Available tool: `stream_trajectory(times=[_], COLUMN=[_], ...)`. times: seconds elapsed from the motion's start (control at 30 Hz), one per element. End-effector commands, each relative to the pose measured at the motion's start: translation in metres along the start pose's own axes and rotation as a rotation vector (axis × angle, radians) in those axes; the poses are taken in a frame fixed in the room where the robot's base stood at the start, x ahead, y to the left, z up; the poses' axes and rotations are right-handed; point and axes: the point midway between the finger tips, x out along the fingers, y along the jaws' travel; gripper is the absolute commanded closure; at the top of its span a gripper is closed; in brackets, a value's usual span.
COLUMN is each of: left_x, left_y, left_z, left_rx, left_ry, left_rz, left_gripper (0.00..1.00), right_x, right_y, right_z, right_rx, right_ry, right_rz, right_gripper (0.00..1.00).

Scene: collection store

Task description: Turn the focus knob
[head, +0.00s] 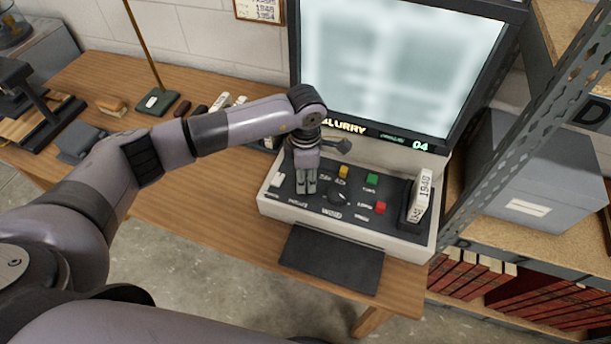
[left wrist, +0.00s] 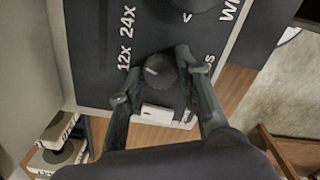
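The focus knob (left wrist: 158,72) is a dark round knob with a pale mark, on the dark control panel (head: 322,216) of the film reader. In the left wrist view it lies between the spread fingers of my left gripper (left wrist: 160,84); I cannot tell whether they touch it. Its label is partly hidden, ending in "S". In the head view my left gripper (head: 306,186) points down over the panel's left part and hides this knob. The screen (head: 400,65) shows a blurred picture, with "BLURRY" and "04" below. My right gripper is out of view.
Another dark knob (head: 339,197) sits to the right, with yellow (head: 344,172), green (head: 372,180) and red (head: 381,208) buttons around it. A metal shelf post (head: 520,110) rises to the right.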

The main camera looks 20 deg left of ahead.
Motion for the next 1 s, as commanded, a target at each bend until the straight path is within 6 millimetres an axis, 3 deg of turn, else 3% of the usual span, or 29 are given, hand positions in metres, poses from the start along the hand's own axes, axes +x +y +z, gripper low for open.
stream_trajectory(times=[0.2, 0.57, 0.67, 1.0], left_x=[0.000, -0.004, -0.015, -0.085], left_y=[0.000, 0.000, 0.001, 0.001], left_z=[0.000, 0.000, 0.001, 0.000], left_rx=[-0.001, -0.001, 0.000, 0.000], left_ry=[0.000, 0.000, -0.002, -0.002], left_rz=[0.000, 0.000, 0.002, 0.004], left_gripper=[0.52, 0.51, 0.51, 0.51], right_x=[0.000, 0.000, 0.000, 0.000], right_y=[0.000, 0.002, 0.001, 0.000], right_z=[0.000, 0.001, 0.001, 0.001], right_rx=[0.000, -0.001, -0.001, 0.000], right_ry=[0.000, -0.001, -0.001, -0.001], right_rz=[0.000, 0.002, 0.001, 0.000], right_gripper=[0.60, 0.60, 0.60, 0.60])
